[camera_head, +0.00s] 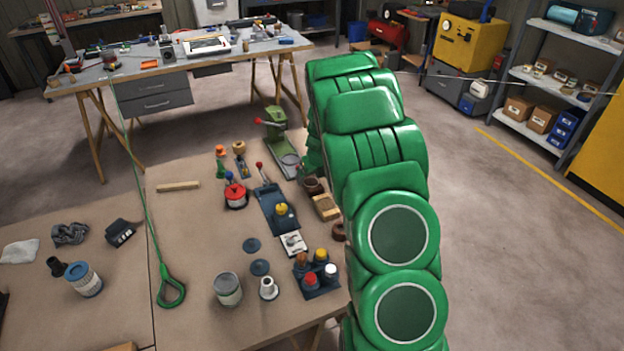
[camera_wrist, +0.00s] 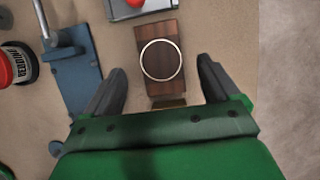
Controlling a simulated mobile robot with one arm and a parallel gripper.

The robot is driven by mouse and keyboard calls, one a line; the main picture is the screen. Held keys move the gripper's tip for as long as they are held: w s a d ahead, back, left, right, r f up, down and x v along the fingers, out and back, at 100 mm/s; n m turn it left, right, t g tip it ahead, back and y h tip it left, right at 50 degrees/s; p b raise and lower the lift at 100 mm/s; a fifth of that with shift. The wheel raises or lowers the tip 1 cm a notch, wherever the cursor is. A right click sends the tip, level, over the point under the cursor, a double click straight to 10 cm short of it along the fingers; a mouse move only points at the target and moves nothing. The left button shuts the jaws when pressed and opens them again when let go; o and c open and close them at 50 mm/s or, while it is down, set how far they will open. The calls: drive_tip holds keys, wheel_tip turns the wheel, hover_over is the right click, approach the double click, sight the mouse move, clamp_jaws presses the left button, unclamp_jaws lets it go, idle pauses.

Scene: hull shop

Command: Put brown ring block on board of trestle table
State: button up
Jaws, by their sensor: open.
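The brown ring block (camera_wrist: 164,82) is a dark wooden block with a pale ring on its top face. In the wrist view it lies between the two fingers of my gripper (camera_wrist: 162,63), which are open with a gap on each side. Height above it is hard to judge. In the head view a dark brown block (camera_head: 313,186), likely the same one, sits on the near bench, partly beside my green arm. The arm hides my gripper there. The trestle table's grey board (camera_head: 130,72) is at the back left, on wooden trestle legs.
Around the block are a blue plate with a lever (camera_wrist: 72,75), a red can (camera_head: 235,196), a green press (camera_head: 283,148) and a tan block (camera_head: 326,207). Tools clutter the trestle table, with small bare patches. Open floor (camera_head: 235,115) lies between the tables.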

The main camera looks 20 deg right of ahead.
drive_tip(key=v, duration=0.7)
drive_tip(key=shift+s+r, duration=0.2)
drive_tip(key=shift+r, duration=0.1)
